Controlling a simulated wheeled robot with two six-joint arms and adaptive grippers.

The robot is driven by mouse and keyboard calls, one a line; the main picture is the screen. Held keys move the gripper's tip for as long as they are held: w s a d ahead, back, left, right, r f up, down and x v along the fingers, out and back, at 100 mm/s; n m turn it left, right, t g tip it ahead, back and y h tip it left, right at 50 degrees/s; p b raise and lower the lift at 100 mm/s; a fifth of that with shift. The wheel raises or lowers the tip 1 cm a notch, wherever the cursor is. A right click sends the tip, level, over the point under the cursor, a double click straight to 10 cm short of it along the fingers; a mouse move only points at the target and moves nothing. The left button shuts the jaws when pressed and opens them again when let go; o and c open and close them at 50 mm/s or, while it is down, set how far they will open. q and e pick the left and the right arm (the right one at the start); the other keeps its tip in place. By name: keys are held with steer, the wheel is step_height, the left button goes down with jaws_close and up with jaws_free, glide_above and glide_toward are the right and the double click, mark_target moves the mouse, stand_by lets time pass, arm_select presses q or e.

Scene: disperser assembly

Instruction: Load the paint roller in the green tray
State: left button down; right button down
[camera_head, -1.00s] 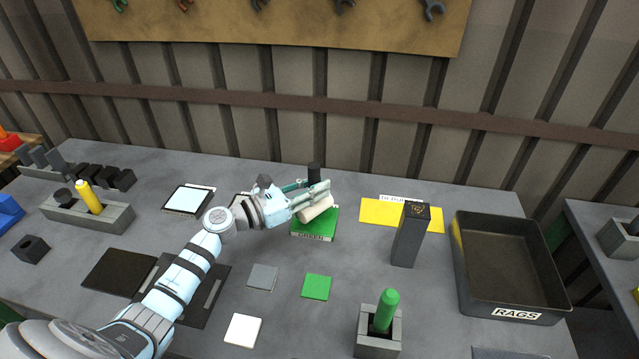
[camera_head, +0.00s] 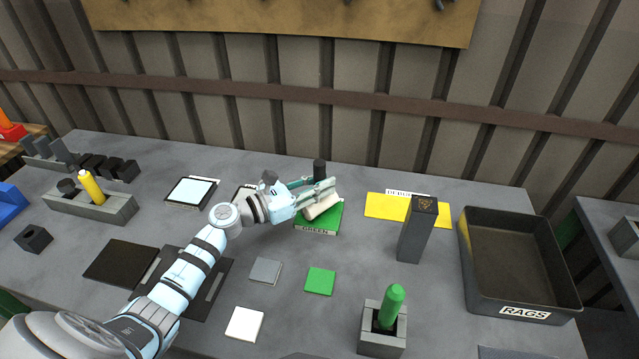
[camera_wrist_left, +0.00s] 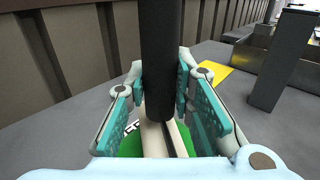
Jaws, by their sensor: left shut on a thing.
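The paint roller has a cream roller body (camera_head: 323,207) and a dark upright handle (camera_head: 319,169). My left gripper (camera_head: 320,187) is shut on the handle. In the left wrist view the handle (camera_wrist_left: 160,50) stands between the teal finger pads, with the cream body below. The green tray (camera_head: 327,226), labelled GREEN, lies directly under the roller, which covers part of it. The roller body is over the tray; I cannot tell if it touches the tray's surface. My right gripper is not in view.
A yellow pad (camera_head: 385,206) and a dark upright block (camera_head: 417,232) stand to the right. A black RAGS bin (camera_head: 520,293) is further right. A green-handled tool (camera_head: 391,305) stands in a grey holder in front. Flat squares lie nearby, with bare table between.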

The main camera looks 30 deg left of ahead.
mark_target(316, 164)
arm_select(q)
steer(key=shift+s+f+b, duration=0.1)
steer(key=shift+f+b, duration=0.35)
steer(key=shift+b, duration=0.05)
stand_by(1.2)
step_height(316, 164, up, 7)
steer(key=p, duration=0.6)
steer(key=shift+r, duration=0.15)
stand_by(0.5)
